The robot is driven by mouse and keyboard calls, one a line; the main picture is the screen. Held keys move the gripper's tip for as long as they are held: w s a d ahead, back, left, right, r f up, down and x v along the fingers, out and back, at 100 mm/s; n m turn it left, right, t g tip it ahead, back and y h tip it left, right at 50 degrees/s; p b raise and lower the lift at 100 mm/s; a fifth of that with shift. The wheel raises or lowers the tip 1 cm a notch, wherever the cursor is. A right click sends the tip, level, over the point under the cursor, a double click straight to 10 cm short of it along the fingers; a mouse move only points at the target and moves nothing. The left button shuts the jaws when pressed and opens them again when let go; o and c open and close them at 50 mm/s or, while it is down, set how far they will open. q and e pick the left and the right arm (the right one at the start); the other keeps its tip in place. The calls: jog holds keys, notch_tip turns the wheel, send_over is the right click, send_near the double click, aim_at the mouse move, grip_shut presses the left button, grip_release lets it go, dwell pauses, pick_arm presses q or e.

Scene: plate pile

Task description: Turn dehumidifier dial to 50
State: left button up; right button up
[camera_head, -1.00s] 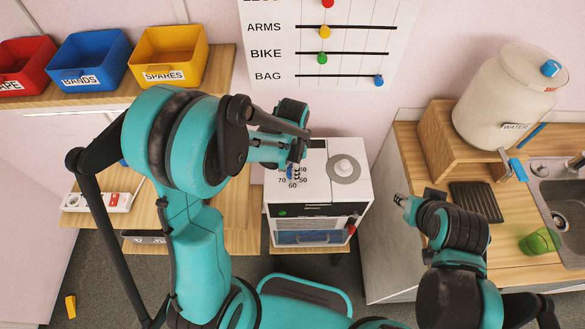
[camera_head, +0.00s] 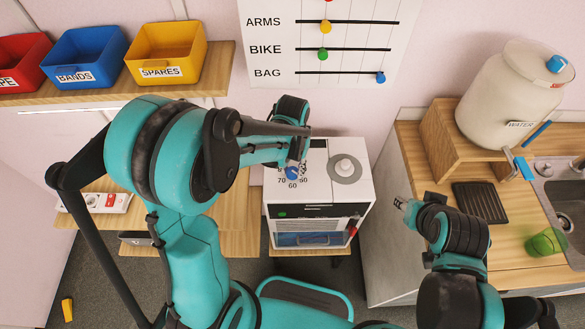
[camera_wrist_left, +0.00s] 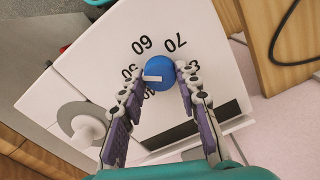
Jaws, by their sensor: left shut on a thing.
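The dehumidifier (camera_head: 318,175) is a white box with a dark front panel, standing in the middle of the head view. Its blue dial (camera_head: 291,173) is on the top face, with printed numbers around it. In the left wrist view, the dial (camera_wrist_left: 166,73) has a white pointer mark toward the picture's left, near a partly hidden number that looks like 50. The 60 and 70 are clear. My left gripper (camera_wrist_left: 163,75) is shut on the dial, one finger on each side. My right gripper (camera_head: 402,204) is right of the dehumidifier, apart from it; its jaw opening is unclear.
A grey round cap (camera_head: 345,170) is beside the dial. A counter with a water jug (camera_head: 510,100), a dark rack (camera_head: 479,203), a green cup (camera_head: 545,242) and a sink is at right. Coloured bins (camera_head: 167,56) sit on a shelf at upper left.

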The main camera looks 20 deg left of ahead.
aim_at(292, 171)
pick_arm(q)
jog(key=shift+n, duration=0.7)
jog(key=o, duration=1.2)
jog(key=shift+c, duration=0.2)
notch_tip(292, 171, up, 12)
jog(key=shift+s, duration=0.1)
